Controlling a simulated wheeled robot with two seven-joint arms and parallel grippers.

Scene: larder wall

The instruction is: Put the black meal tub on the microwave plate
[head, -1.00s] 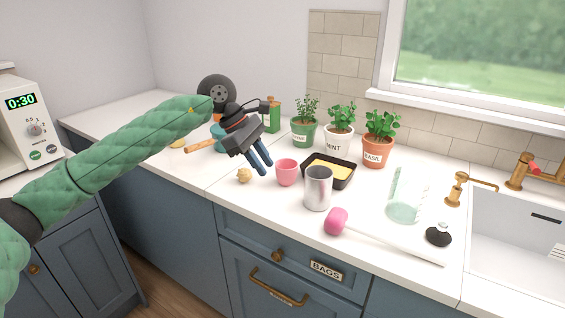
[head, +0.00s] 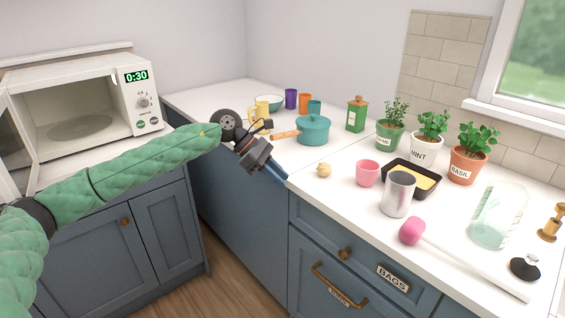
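The black meal tub (head: 434,186), a shallow black tray with yellow food in it, sits on the white counter in front of the herb pots. The microwave (head: 146,106) stands at the left with its door open, and the round microwave plate (head: 80,129) lies bare inside it. My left gripper (head: 280,174) is in the air near the counter's front edge, left of the tub and apart from it. It holds nothing, and its two blue fingers look slightly apart. My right gripper is out of view.
A pink cup (head: 367,173), a steel cup (head: 397,195) and a pink-headed mallet (head: 411,231) stand or lie in front of the tub. Potted herbs (head: 424,151) are behind it. A teal pot (head: 314,130) is farther left. A glass jar (head: 495,222) is at the right.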

